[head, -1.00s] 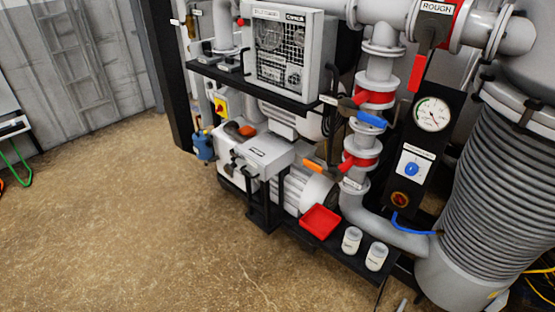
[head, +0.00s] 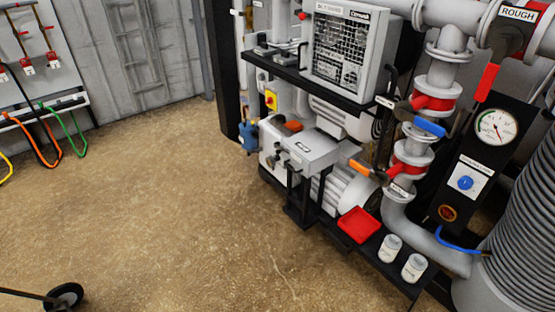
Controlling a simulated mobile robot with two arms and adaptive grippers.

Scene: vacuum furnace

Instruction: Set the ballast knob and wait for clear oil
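The pump (head: 310,150) stands at centre right in the head view, a light grey box with a ribbed motor (head: 345,190) beside it. Small dark knobs (head: 283,160) show on the box's front; I cannot tell which is the ballast knob. An orange cap (head: 293,126) sits on its top. An oil sight glass and the oil's clarity cannot be made out at this size. A separate blue knob (head: 466,183) is on the black gauge panel (head: 451,206). Neither of my grippers is in view.
A red tray (head: 359,225) and two white jars (head: 390,248) (head: 414,267) sit on the low black shelf. A blue valve handle (head: 430,127) and an orange one (head: 360,168) stick out from the pipes. Brown floor is open at left; a wheel (head: 65,297) is at lower left.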

